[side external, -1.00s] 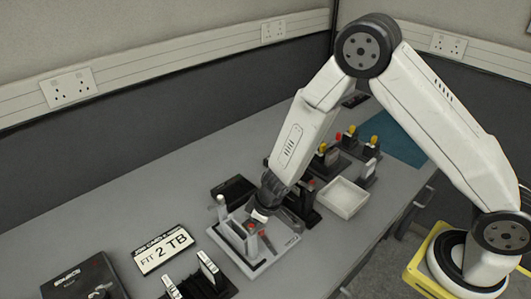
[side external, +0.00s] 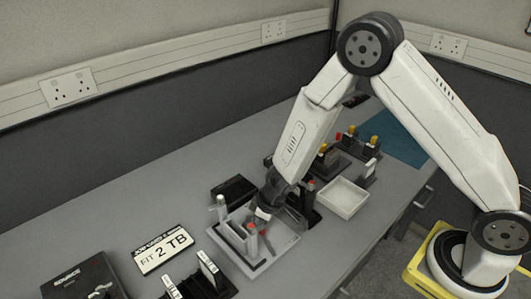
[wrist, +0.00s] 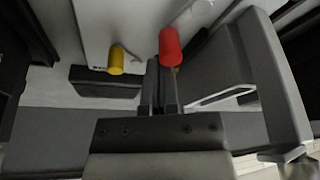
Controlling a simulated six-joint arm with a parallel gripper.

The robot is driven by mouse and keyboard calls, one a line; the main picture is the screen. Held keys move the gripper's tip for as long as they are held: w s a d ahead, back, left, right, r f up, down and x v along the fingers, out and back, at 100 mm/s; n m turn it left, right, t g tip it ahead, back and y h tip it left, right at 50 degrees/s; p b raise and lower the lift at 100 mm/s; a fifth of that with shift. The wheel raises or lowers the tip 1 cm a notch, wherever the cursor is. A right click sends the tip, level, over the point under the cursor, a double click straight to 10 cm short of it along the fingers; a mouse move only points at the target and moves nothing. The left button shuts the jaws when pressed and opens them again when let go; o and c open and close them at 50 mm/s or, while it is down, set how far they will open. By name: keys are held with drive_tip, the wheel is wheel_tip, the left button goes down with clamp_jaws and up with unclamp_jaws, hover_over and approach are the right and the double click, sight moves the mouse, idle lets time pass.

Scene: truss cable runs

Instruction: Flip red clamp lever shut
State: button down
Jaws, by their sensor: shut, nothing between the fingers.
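The red clamp lever shows its rounded red tip in the wrist view (wrist: 171,46), just beyond my fingertips and slightly right of them. In the side view the red tip (side external: 252,228) stands among the upright parts of a light grey fixture (side external: 278,252) on the bench. My gripper (side external: 262,213) is over this fixture, close to the red tip. In the wrist view my gripper (wrist: 160,72) has its fingers together with nothing between them. I cannot tell whether they touch the lever. The lever's lower part is mostly hidden.
A yellow-tipped part (wrist: 117,60) is left of my fingers in the wrist view. A white tray (side external: 343,197) and yellow-topped holders (side external: 350,131) stand behind the fixture. A "FIT 2 TB" sign (side external: 163,249) and a black box (side external: 83,280) are to the left.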

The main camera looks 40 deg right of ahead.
drive_tip(key=shift+s+d, duration=0.1)
drive_tip(key=shift+d, duration=0.05)
drive_tip(key=shift+s+d, duration=0.45)
drive_tip(key=shift+d, duration=0.35)
drive_tip(key=shift+s+d+f, duration=0.1)
drive_tip(key=shift+s+d, duration=0.35)
drive_tip(key=shift+s, duration=0.1)
drive_tip(key=shift+s+d, duration=0.1)
drive_tip(key=shift+s, duration=0.05)
drive_tip(key=shift+s+m, duration=0.1)
drive_tip(key=shift+m, duration=0.2)
drive_tip(key=shift+d, duration=0.85)
drive_tip(key=shift+r, duration=0.2)
